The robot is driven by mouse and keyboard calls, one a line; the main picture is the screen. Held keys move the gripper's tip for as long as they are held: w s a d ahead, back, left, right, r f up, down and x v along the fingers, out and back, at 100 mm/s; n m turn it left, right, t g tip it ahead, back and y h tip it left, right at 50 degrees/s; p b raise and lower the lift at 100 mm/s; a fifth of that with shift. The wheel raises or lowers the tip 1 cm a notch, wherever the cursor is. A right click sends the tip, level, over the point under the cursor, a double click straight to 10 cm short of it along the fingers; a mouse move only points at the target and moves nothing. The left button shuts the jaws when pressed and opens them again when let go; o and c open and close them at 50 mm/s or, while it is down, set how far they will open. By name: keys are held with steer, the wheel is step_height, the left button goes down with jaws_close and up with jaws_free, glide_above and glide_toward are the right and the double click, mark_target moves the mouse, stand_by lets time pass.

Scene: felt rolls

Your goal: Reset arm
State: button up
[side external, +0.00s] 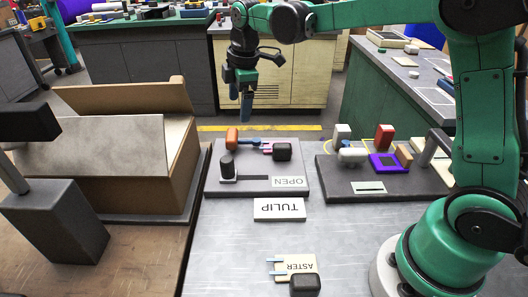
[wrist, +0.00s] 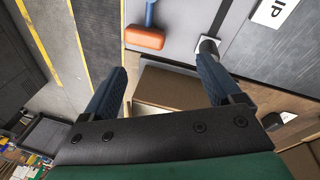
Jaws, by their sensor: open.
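My gripper (side external: 246,104) hangs in the air over the far side of the work table, with its fingers pointing down, beyond the board marked OPEN (side external: 288,182). In the wrist view my gripper (wrist: 165,82) shows two blue fingers spread wide apart with nothing between them. My arm is green and black and reaches in from the right. An orange block (side external: 232,138) with a blue handle lies on the OPEN board, and it also shows in the wrist view (wrist: 145,38). A dark cylinder (side external: 227,166) stands near it.
A white TULIP card (side external: 279,209) and an ASTER card (side external: 296,266) lie nearer the front. A dark board (side external: 385,180) with several small items is at right. A large brown box (side external: 150,175) stands at left.

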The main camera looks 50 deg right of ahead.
steer(key=s+a+m+t, duration=0.1)
steer(key=s+m+t, duration=0.4)
steer(key=s+m, duration=0.8)
steer(key=shift+s+a+f, duration=0.15)
steer(key=shift+s+f, duration=0.2)
steer(key=shift+s, duration=0.9)
